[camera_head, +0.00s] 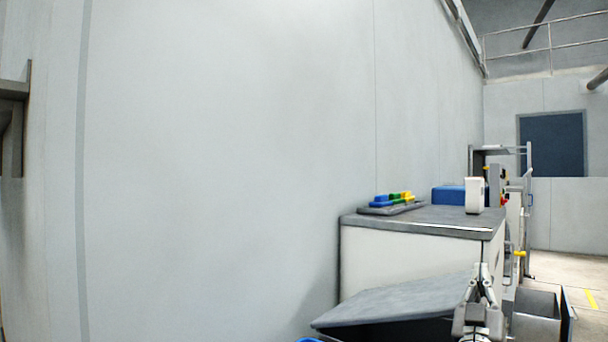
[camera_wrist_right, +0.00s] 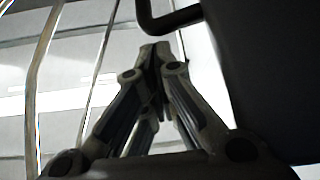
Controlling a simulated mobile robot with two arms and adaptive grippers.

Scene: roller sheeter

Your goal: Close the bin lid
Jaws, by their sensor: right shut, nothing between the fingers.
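A grey bin lid (camera_head: 390,301) shows low in the head view, in front of the white cabinet. It is tilted, its left end lower, with a dark space under its front edge. My right gripper (camera_head: 482,268) points up at the lid's right end, overlapping it in the picture; I cannot tell whether they touch. In the wrist view the right gripper's fingertips (camera_wrist_right: 157,48) are together and empty. A dark panel (camera_wrist_right: 265,70) fills the right of that view, with a dark bent bar (camera_wrist_right: 172,20) beside the fingertips. My left gripper is not in view.
The white cabinet (camera_head: 385,260) carries a tray of coloured pieces (camera_head: 391,208), a blue box (camera_head: 448,195) and a white container (camera_head: 474,195). A grey open-topped box (camera_head: 535,303) stands right of my gripper. Open floor (camera_head: 575,275) lies further right.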

